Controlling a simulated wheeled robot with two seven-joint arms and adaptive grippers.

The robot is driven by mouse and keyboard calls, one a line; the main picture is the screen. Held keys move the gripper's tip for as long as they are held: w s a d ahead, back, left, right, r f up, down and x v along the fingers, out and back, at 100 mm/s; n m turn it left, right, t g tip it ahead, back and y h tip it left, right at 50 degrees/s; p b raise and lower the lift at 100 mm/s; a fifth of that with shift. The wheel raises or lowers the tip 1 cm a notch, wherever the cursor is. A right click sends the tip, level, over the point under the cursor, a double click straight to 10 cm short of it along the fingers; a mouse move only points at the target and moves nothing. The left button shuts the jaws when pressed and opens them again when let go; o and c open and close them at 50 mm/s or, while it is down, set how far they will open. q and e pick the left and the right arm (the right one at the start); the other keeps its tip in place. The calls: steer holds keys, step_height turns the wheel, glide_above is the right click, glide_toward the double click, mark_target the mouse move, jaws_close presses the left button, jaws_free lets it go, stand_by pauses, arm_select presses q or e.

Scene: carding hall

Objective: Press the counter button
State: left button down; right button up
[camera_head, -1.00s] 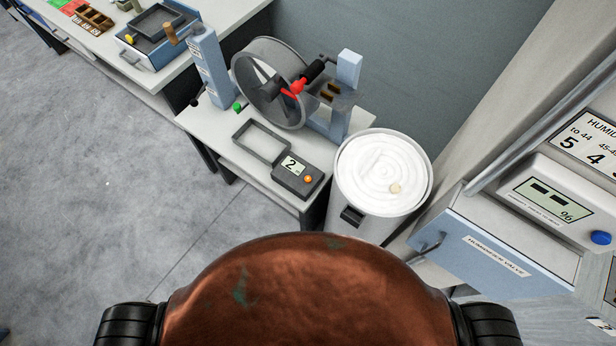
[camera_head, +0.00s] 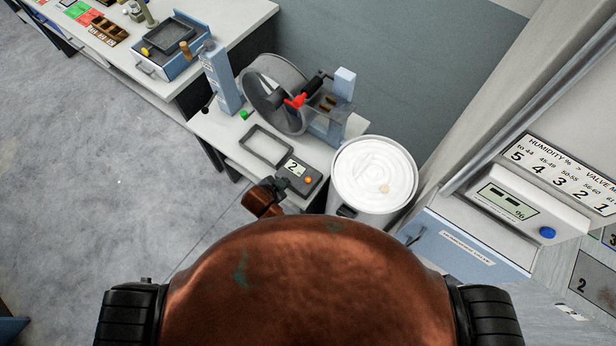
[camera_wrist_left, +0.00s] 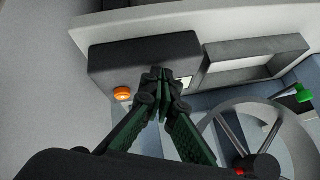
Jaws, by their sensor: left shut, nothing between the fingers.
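The counter (camera_head: 312,190) is a dark box near the front edge of a small pale table, with a display (camera_head: 292,168) reading 2. Its orange button (camera_head: 308,180) sits to the right of the display. My left gripper (camera_head: 282,183) is shut and empty at the counter's left front side. In the left wrist view, my left gripper (camera_wrist_left: 160,75) shows its fingertips together in front of the counter (camera_wrist_left: 110,62). The orange button (camera_wrist_left: 122,94) is left of the fingertips, and they partly cover the display (camera_wrist_left: 185,83). I cannot tell whether they touch the counter. My right gripper is not in view.
An empty dark frame (camera_head: 247,142) and a drum with a red-handled crank (camera_head: 297,101) stand behind the counter. A white can (camera_head: 343,190) with coiled sliver stands right of it. A humidity meter with a blue button (camera_head: 547,233) is at the right.

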arm_select(q)
steer(key=w+d+r+m+h+p, duration=0.1)
steer(key=d+r+m, duration=0.3)
steer(key=d+r, duration=0.4)
step_height(320, 180, up, 2)
steer(key=shift+w+d+r+t+h+p, duration=0.1)
steer(key=shift+w+d+t+h+p, duration=0.2)
steer(key=shift+w+d+t+p, duration=0.15)
steer(key=shift+a, duration=0.1)
steer(key=b, duration=0.8)
glide_above(307, 181)
step_height(307, 181, down, 7)
steer(key=shift+r, duration=0.1)
steer(key=shift+f, duration=1)
steer(key=shift+f, duration=0.2)
